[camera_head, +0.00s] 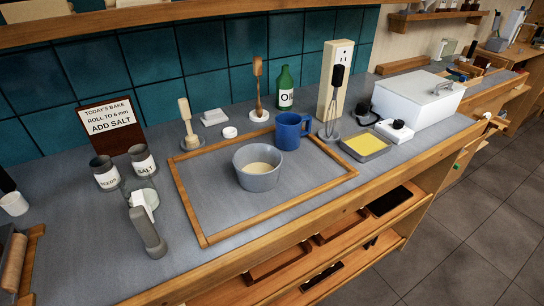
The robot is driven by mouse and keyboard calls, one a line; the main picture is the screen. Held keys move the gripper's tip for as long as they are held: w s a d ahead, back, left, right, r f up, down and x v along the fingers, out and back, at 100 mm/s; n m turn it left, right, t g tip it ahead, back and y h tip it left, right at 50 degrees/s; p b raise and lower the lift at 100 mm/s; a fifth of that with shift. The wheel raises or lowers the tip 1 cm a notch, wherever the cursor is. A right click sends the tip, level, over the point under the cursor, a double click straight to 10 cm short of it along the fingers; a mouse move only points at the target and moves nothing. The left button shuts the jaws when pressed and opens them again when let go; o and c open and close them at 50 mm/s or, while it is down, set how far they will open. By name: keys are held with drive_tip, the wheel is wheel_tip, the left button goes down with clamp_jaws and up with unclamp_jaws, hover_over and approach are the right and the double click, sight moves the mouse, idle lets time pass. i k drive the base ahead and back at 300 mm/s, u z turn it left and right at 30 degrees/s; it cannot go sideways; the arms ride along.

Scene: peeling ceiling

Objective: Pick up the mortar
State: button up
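A grey, thick-walled bowl (258,180), which I take to be the mortar, stands upright on the counter inside a wooden frame (285,213). It holds something pale cream. A blue mug (287,132) stands close behind it to the right; whether they touch I cannot tell. My gripper is not in view, and nothing is seen holding the bowl.
Grey "SEEDS" (105,179) and "SALT" (143,162) containers stand left, with a grey-and-white tool (148,232) in front. A whisk (331,115), a yellow-topped tray (365,146) and a white box (417,98) are right. The framed area left of the bowl is clear.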

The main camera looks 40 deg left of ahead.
sight(257, 165)
drive_tip(key=u, duration=0.15)
drive_tip(key=k, duration=1.05)
drive_tip(key=u, duration=0.4)
drive_tip(key=i, duration=1)
drive_tip(key=u, duration=0.05)
